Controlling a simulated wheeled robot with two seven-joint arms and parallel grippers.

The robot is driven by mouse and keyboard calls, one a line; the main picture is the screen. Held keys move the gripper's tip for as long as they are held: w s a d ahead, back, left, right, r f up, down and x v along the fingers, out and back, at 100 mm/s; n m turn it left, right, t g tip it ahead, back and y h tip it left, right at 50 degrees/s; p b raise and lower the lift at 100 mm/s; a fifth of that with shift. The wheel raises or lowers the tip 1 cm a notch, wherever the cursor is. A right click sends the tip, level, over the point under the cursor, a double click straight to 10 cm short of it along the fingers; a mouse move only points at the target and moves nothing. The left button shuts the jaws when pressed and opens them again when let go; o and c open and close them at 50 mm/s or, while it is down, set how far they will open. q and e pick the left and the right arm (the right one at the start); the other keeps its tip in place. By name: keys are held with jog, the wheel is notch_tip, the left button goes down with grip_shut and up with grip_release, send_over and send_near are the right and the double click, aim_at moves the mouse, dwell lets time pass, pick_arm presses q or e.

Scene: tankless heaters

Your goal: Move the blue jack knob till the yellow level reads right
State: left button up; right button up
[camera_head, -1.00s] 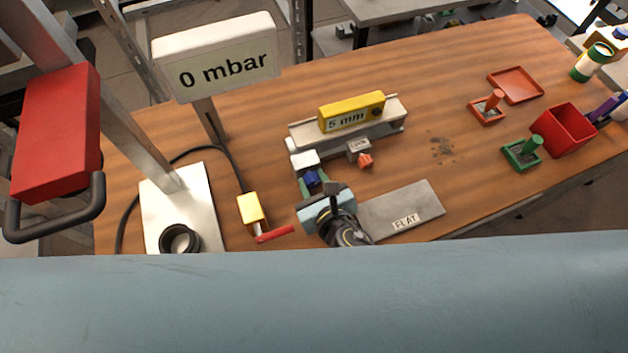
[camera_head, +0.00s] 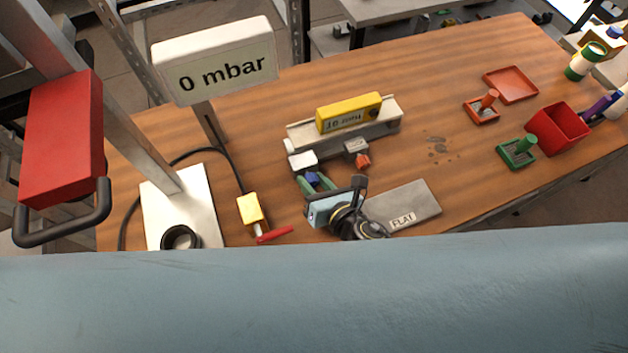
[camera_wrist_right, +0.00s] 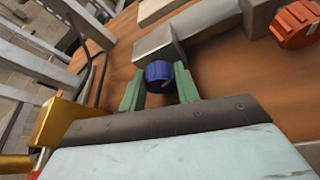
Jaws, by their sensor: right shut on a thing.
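The blue jack knob (camera_head: 313,178) sits at the front left of a grey beam fixture (camera_head: 370,130). My right gripper (camera_head: 316,182) has its green fingers on both sides of the knob. The right wrist view shows the blue knob (camera_wrist_right: 159,72) gripped between the two fingers (camera_wrist_right: 159,92). The yellow level (camera_head: 349,107) rests on top of the beam. Its display is blurred, and I cannot read the number surely. An orange-red knob (camera_head: 363,161) sits on a grey block to the right. My left gripper is not in view.
A grey plate marked FLAT (camera_head: 405,207) lies right of my gripper. A yellow valve with a red lever (camera_head: 274,234) is to the left. A gauge reading 0 mbar (camera_head: 215,62) stands behind.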

jog(key=o, duration=1)
jog(key=shift+c, duration=0.2)
jog(key=v, duration=1.3)
jog(key=shift+s+d+r, duration=0.1)
jog(key=shift+s, duration=0.1)
